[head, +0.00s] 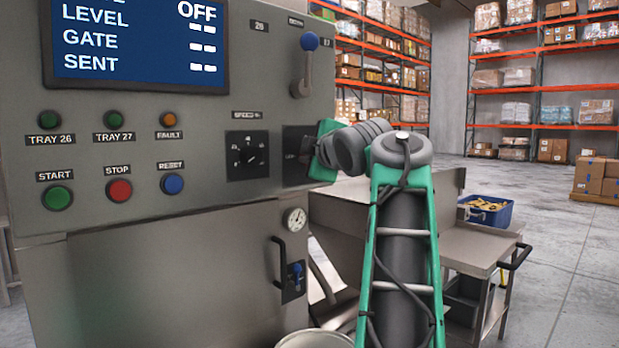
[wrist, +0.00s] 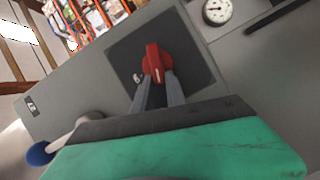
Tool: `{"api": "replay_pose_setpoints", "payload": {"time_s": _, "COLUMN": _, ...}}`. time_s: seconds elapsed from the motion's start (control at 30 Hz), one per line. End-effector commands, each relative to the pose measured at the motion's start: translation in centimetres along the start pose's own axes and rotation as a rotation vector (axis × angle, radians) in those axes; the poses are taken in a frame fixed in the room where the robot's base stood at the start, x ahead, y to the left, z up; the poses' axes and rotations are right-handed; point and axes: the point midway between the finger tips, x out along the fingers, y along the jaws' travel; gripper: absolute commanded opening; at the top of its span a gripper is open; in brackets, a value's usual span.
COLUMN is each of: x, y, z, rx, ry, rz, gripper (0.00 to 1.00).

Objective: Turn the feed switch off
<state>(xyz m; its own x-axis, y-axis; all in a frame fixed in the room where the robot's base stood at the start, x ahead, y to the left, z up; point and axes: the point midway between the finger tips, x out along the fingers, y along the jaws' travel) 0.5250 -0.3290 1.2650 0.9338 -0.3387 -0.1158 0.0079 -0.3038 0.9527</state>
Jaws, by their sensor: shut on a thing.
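The feed switch is a red rotary knob (wrist: 156,60) on a dark square plate (wrist: 120,52), seen in the wrist view. The fingertips of my gripper (wrist: 158,82) are closed on the knob from both sides. A pale mark shows on the plate beside it. In the head view my green gripper body (head: 325,150) is at the right edge of the panel and hides the knob. Only part of its dark plate (head: 293,139) shows there. The display (head: 137,40) reads OFF at its top right, above dashes for GATE and SENT.
A blue-knobbed lever (head: 306,65) sits above the switch, and a black dial (head: 247,155) is to its left. START (head: 57,197), STOP (head: 119,190) and RESET (head: 172,184) buttons are farther left. Below are a gauge (head: 294,220) and a door handle (head: 280,262). A metal bench (head: 470,250) stands at right.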

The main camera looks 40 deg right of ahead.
Motion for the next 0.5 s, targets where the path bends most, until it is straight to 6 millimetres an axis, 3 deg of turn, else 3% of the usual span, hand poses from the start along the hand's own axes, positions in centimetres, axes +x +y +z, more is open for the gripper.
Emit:
{"api": "replay_pose_setpoints", "payload": {"time_s": 0.03, "x": 0.14, "y": -1.10, "z": 0.24, "rx": -0.034, "ry": 0.001, "rz": 0.014, "gripper": 0.00}}
{"api": "replay_pose_setpoints", "payload": {"time_s": 0.5, "x": 0.13, "y": -1.25, "z": 0.22, "rx": -0.270, "ry": 0.000, "rz": 0.110, "gripper": 0.00}}
